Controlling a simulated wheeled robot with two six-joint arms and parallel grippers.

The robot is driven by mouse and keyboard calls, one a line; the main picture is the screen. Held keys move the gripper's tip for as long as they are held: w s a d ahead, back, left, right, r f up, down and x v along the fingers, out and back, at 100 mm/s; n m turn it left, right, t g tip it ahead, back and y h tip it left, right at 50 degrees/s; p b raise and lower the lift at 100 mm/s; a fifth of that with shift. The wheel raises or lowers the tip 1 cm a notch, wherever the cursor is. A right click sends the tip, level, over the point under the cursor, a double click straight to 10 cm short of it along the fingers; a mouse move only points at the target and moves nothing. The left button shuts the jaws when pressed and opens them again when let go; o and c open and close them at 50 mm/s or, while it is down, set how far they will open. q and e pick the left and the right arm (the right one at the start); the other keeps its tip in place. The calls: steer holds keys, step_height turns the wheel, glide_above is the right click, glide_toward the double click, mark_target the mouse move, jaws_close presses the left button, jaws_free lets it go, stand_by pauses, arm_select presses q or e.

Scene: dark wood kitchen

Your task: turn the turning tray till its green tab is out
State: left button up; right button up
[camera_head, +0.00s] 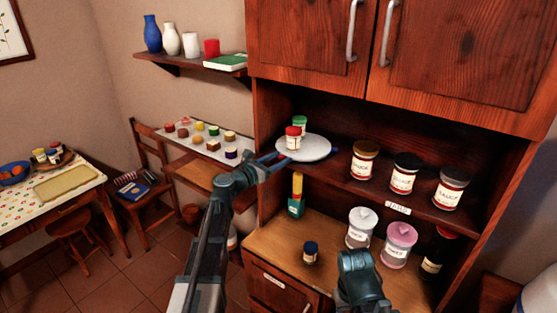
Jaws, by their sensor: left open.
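The turning tray is a pale round disc (316,149) on the cupboard's middle shelf, at its left end. A jar with a green lid (299,124) and a jar with a red lid (293,138) stand on its left part. My left gripper (282,157) is open at the tray's left front edge; I cannot tell whether it touches the rim. A small reddish spot shows by its fingers, too small to make out. I see no green tab. Part of my right arm shows at the bottom centre, but its fingers are not visible.
Several sauce jars (403,174) stand right of the tray on the same shelf. Below are a white-lidded jar (361,228), a pink-lidded jar (398,245), a dark bottle (438,252) and a small dark jar (310,252). A green and yellow bottle (296,204) stands below the tray.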

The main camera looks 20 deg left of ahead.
arm_select(q)
jaws_close()
stand_by(1.4)
